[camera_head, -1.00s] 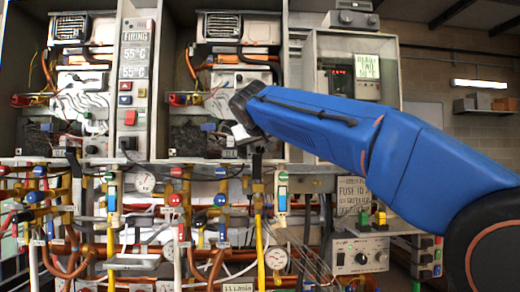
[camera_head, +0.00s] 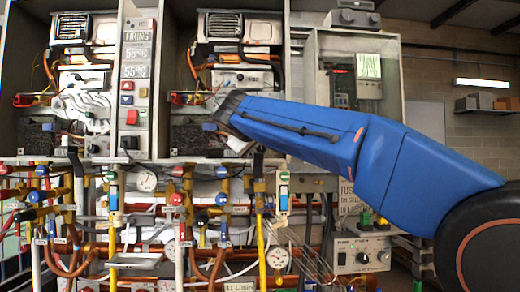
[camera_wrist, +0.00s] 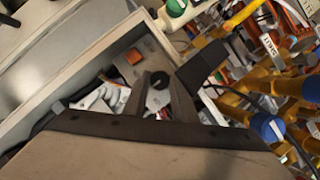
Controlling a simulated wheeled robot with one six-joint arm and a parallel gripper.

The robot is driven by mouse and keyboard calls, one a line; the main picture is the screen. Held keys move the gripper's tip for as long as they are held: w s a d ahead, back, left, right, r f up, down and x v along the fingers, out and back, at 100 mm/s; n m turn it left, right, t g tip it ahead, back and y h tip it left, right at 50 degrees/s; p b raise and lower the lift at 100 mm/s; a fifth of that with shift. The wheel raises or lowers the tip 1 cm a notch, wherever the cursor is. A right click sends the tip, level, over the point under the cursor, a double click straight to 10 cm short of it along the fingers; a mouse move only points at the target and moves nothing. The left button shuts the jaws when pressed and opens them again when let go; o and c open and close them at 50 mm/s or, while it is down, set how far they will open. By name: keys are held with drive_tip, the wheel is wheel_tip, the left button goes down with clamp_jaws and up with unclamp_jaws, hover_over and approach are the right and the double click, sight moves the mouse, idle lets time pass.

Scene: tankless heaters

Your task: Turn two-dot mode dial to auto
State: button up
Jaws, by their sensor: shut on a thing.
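In the wrist view a round black dial (camera_wrist: 158,80) sits on a grey panel plate, below an orange switch (camera_wrist: 133,56). My gripper (camera_wrist: 161,93) has one finger on each side of the dial and is shut on it. Dot marks, the auto mark and the pointer's setting are too small or hidden to read. In the head view my blue arm reaches across the right part of the second heater, and my fingertips and this dial are hidden behind it.
A dark block (camera_wrist: 205,62) stands close beside the right finger. Pipes and coloured valves crowd the right of the wrist view. In the head view a left control column (camera_head: 137,85) has its own red switch and black knob. A grey power box (camera_head: 362,255) is lower right.

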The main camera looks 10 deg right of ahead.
drive_tip(key=o, duration=1)
drive_tip(key=shift+o, duration=0.2)
drive_tip(key=v, duration=1.7)
drive_tip(key=shift+s, duration=0.2)
drive_tip(key=shift+a, duration=0.1)
